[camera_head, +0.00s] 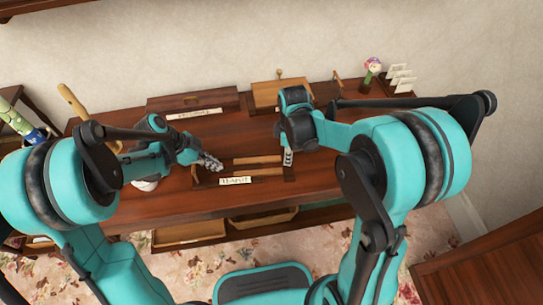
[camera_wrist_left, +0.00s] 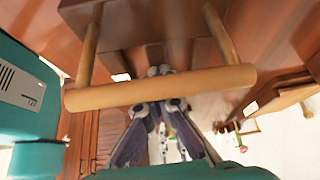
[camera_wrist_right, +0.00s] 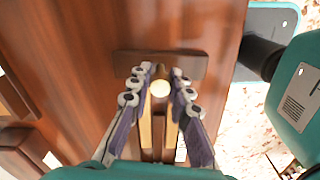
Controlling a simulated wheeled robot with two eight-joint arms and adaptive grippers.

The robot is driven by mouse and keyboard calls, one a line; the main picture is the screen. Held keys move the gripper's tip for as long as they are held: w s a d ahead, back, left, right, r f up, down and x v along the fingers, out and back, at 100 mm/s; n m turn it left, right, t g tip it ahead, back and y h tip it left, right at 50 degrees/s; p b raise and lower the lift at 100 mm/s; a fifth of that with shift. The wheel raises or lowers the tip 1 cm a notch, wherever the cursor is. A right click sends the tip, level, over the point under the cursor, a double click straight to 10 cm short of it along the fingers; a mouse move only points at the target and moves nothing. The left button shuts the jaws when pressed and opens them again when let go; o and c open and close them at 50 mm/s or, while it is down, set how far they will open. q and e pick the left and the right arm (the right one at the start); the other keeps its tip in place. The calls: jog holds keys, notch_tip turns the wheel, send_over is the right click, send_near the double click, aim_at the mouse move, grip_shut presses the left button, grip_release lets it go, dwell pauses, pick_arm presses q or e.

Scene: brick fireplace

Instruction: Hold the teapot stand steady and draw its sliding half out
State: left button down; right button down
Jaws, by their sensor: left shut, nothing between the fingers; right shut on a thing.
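The teapot stand (camera_head: 205,180) lies on the wooden table, with a TEAPOT label (camera_head: 236,181) on its front and two light rails (camera_head: 260,160) running to the right. My right gripper (camera_head: 288,158) is at its right end. In the right wrist view its fingers (camera_wrist_right: 160,82) are shut on a round pale knob (camera_wrist_right: 160,90) beside the dark end plate (camera_wrist_right: 130,62). My left gripper (camera_head: 214,164) is at the left end, shut and empty. In the left wrist view a light wooden bar (camera_wrist_left: 110,96) on two posts crosses in front of its fingers (camera_wrist_left: 160,72); their contact is unclear.
A dark labelled box (camera_head: 193,103) and a lighter wooden box (camera_head: 266,95) stand behind. A flower-topped figure (camera_head: 371,70) and white cards (camera_head: 400,78) stand at the back right. Trays (camera_head: 190,235) sit below the table. Bare tabletop (camera_head: 330,165) lies right of the stand.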

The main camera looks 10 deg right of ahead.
pick_arm(q)
jog(key=shift+a+f, duration=0.1)
pick_arm(e)
jog(key=d, duration=0.4)
jog(key=shift+s+d, duration=0.1)
jog(key=shift+s, duration=0.1)
jog(key=c, duration=1.4)
grip_release()
jog(key=shift+o, duration=0.2)
notch_tip(320, 180, up, 12)
